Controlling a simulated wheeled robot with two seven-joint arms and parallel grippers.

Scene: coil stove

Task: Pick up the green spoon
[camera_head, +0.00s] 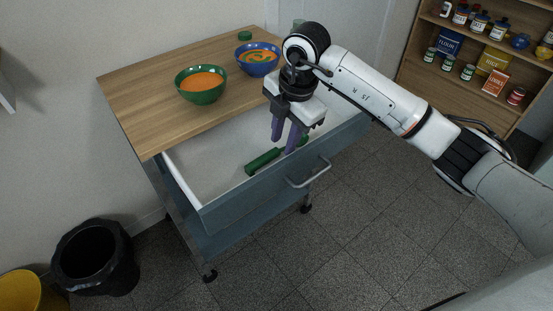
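The green spoon (262,162) lies in the open drawer (206,166) of the wooden-topped cart, close to the drawer's front panel. Part of it is hidden behind my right gripper's fingers. My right gripper (284,144) points down into the drawer over the spoon. Its two purple fingers are apart, and I see nothing held between them. I cannot tell whether the fingertips touch the spoon. My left gripper is not in view.
A green bowl (201,94) and a blue bowl (243,67) of orange soup stand on the cart's top (150,94). The drawer's handle (308,181) sticks out in front. A black bin (95,262) stands at the lower left. A stocked shelf (425,69) is at the right.

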